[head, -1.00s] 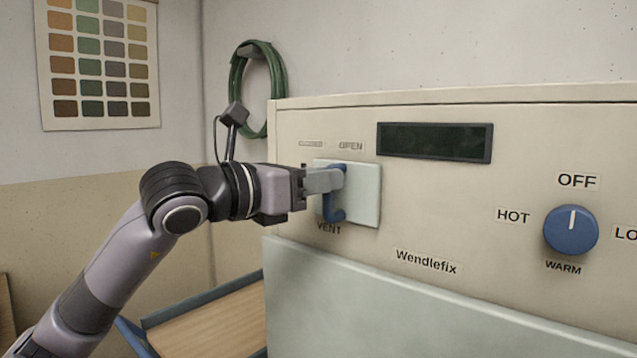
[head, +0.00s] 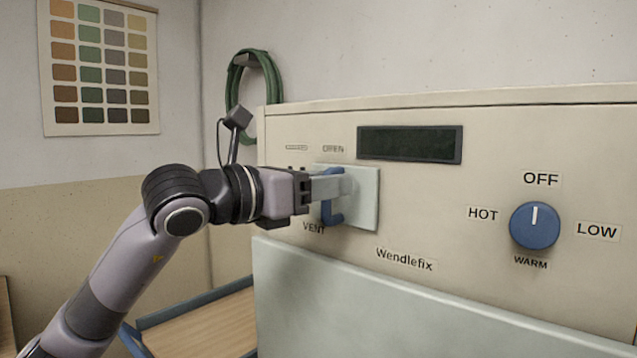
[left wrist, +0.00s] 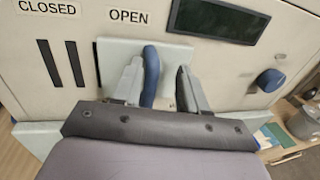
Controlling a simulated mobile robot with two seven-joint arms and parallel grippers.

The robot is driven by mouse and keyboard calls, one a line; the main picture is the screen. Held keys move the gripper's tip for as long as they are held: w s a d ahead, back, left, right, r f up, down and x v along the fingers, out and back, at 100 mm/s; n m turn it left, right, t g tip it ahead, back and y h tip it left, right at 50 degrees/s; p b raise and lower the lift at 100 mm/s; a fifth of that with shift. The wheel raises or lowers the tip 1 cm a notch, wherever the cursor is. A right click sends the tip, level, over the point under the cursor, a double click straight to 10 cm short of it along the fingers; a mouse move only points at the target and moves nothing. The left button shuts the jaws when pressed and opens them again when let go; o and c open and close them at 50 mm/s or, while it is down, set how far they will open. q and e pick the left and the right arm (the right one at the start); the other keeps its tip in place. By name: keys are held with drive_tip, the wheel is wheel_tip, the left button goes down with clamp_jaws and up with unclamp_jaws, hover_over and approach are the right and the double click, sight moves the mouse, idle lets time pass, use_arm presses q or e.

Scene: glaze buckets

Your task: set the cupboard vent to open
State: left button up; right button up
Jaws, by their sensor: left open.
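The vent is a pale sliding plate (head: 364,200) with a blue handle (head: 332,212) on the cupboard front, above the word VENT. In the left wrist view the plate (left wrist: 107,62) lies below and to the right of the OPEN label (left wrist: 128,16). Dark slots (left wrist: 75,63) show uncovered to its left, under the CLOSED label (left wrist: 47,8). My left gripper (head: 335,187) is open at the plate, its fingers on either side of the handle (left wrist: 151,75). The handle is close to the left finger. My right gripper is not in view.
On the cupboard front (head: 440,215) are a dark display (head: 410,144) and a blue knob (head: 534,226) to the right. A green hose coil (head: 235,85) hangs behind. A wooden tray-like surface with a blue edge (head: 205,302) lies lower left.

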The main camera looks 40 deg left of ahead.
use_arm(q)
drive_tip(key=shift+a, duration=0.2)
drive_tip(key=b+v, duration=0.3)
drive_tip(key=v, duration=0.4)
drive_tip(key=shift+d, duration=0.1)
idle(0.5)
